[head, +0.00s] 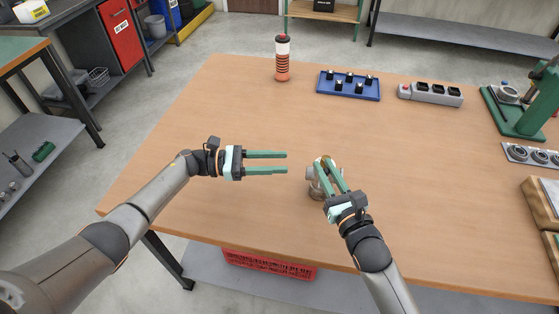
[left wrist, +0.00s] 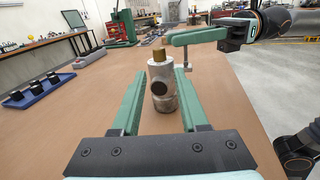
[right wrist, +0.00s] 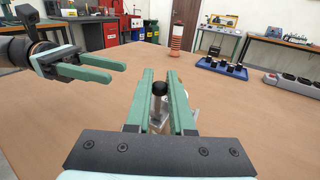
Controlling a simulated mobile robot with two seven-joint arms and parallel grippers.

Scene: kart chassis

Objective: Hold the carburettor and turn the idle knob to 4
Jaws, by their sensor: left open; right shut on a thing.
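The carburettor (head: 313,189) is a small grey metal body standing upright near the table's front edge. In the left wrist view the carburettor (left wrist: 162,106) has a brass-coloured top and a dark round opening facing me. In the right wrist view a dark round part sits between the fingers. My left gripper (head: 287,163) is open and empty, level, pointing at the carburettor from the left with a gap between. Knob markings are too small to read.
A green press (head: 525,112) stands at the right. The table's left and middle are clear.

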